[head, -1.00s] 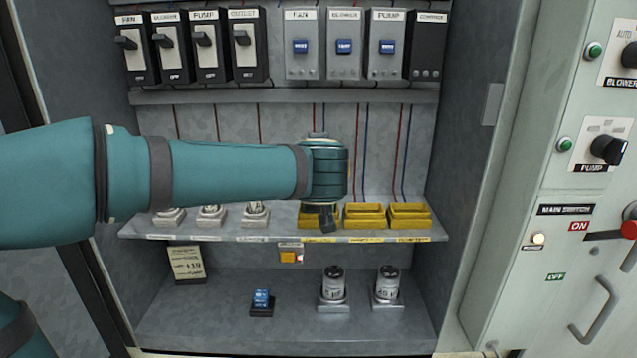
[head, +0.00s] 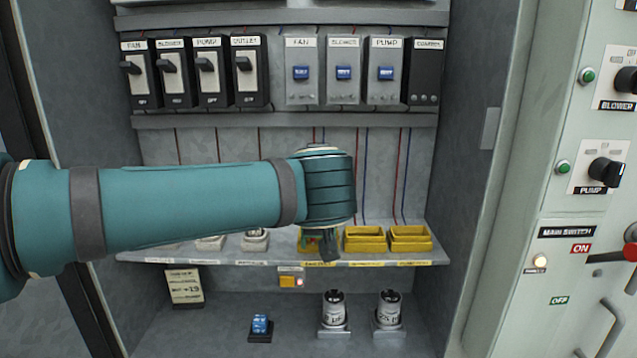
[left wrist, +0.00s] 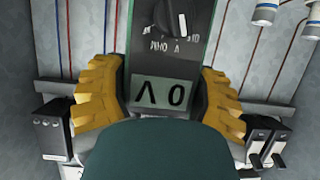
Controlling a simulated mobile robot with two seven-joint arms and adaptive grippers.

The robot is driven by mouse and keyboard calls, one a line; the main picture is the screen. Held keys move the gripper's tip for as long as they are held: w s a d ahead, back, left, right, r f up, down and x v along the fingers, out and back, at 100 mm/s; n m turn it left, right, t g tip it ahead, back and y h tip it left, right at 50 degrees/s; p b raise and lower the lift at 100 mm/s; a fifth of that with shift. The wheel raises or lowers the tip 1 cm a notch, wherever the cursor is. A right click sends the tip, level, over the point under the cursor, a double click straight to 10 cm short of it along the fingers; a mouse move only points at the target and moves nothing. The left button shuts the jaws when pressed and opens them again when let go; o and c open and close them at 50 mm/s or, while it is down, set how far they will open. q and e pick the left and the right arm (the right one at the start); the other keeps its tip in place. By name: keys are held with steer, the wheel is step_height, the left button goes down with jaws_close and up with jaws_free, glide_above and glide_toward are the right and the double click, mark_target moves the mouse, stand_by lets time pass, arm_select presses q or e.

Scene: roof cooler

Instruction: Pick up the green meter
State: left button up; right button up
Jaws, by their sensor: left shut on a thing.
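The green meter (left wrist: 165,65) shows upside down in the left wrist view, with a dark dial and a grey display reading 0 V. My left gripper (left wrist: 165,100) is shut on it, with yellow ribbed fingers at either side of the meter. In the head view my left gripper (head: 327,228) hangs in front of the leftmost yellow bin. A dark piece sticks down below the hand there; I cannot tell whether it is meter or finger. The hand hides most of the meter. My right gripper is not in view.
Yellow bins (head: 364,239) and pale sockets stand on the middle shelf (head: 220,256). Breakers (head: 206,72) line the top. A switch panel (head: 590,150) stands at right.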

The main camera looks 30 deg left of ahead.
arm_select(q)
steer(key=s+d, duration=0.6)
steer(key=s, duration=0.4)
steer(key=shift+s+d+b, duration=0.2)
steer(key=shift+d+b, duration=0.05)
steer(key=shift+b, duration=0.05)
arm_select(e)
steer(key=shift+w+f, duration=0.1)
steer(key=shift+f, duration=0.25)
arm_select(q)
steer(key=shift+w, duration=0.15)
